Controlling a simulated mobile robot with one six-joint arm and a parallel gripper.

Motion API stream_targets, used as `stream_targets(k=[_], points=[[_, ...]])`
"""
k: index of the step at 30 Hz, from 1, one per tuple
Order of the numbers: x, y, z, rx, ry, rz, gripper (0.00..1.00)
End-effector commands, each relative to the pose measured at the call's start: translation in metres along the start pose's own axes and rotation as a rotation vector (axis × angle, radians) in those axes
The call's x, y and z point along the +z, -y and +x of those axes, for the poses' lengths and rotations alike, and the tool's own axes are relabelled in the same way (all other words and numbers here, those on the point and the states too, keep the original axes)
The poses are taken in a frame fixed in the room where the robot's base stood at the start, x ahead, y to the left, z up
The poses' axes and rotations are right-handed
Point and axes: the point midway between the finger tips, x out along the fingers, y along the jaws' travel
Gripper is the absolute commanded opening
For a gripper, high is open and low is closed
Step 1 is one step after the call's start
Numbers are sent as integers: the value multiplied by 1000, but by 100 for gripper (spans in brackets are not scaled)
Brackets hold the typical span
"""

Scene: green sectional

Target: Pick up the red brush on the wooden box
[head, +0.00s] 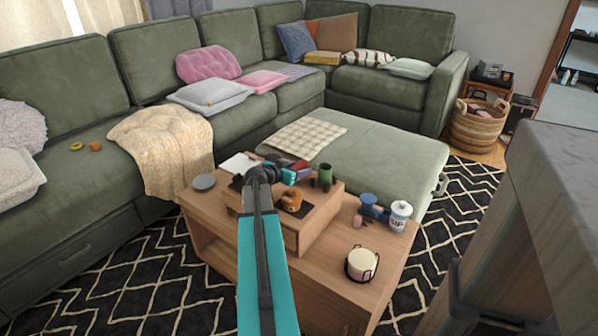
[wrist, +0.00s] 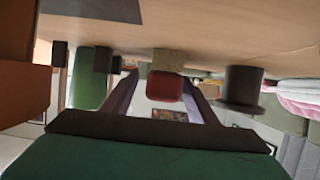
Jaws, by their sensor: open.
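The red brush (wrist: 166,87) shows in the wrist view with a red body and a tan part against the wooden surface (wrist: 230,25). It appears between the two fingers of my gripper (wrist: 166,92), which are apart on either side of it; I cannot tell whether they touch it. In the head view, my gripper (head: 288,173) is low over the wooden box (head: 310,228) on the coffee table. A small red patch (head: 301,164), likely the brush, shows just beyond it, partly hidden by my gripper.
A green cup (head: 324,177) stands close right of my gripper, and an orange-brown item (head: 291,202) lies nearer. On the lower table (head: 330,285) are a blue object (head: 368,206), a white canister (head: 399,216) and a candle in a wire holder (head: 361,264). A grey dish (head: 203,182) lies left.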

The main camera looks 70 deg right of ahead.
Motion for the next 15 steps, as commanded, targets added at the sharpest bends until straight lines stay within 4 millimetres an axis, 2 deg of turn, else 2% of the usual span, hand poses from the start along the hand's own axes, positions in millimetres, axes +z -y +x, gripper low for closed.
stream_targets(k=[12,13,15], points=[[0,0,0,0,0,0,53],[0,0,0,0,0,0,51],[0,0,0,0,0,0,40]])
